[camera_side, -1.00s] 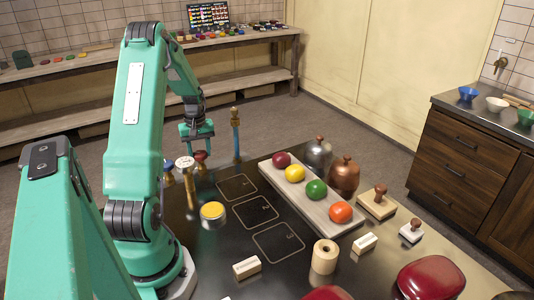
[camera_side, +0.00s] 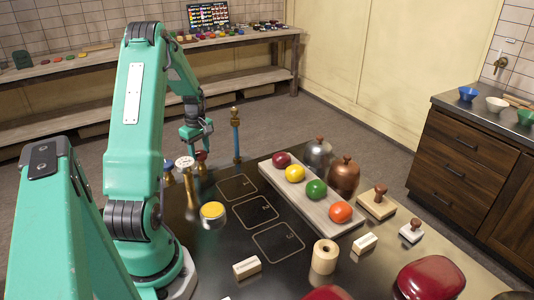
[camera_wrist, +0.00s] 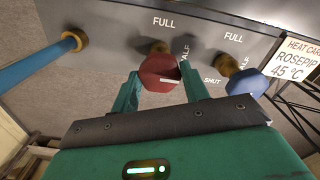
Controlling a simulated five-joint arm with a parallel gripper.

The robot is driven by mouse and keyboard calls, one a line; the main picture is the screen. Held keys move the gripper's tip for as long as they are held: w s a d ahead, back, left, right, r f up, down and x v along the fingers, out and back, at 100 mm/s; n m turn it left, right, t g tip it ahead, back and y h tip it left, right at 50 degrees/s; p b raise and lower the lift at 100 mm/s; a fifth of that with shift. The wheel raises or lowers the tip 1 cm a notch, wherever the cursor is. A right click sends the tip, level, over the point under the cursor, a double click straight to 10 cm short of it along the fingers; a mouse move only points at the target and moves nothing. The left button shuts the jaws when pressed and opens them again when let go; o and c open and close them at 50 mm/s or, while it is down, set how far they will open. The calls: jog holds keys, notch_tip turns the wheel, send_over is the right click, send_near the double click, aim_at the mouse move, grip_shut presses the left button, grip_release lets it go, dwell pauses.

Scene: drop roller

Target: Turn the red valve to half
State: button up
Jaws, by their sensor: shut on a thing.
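The white line lies nearly level across the lower part of the knob in the wrist view. My gripper (camera_wrist: 159,73) is shut on the red valve, one finger at each side. In the side view the red valve (camera_side: 201,156) shows just under my gripper (camera_side: 197,146), which partly hides it. Part of the HALF lettering is hidden behind the right finger.
A blue valve (camera_wrist: 247,82) sits close on the right in the wrist view. A blue post (camera_side: 236,140) stands beside my gripper. A white-topped gauge (camera_side: 184,163) and a yellow-topped pot (camera_side: 212,212) are nearby. A board (camera_side: 345,224) with coloured balls lies to the right.

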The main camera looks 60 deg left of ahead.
aim_at(200, 153)
jog(key=shift+r, duration=0.1)
jog(key=o, duration=1)
jog(key=shift+r, duration=3.85)
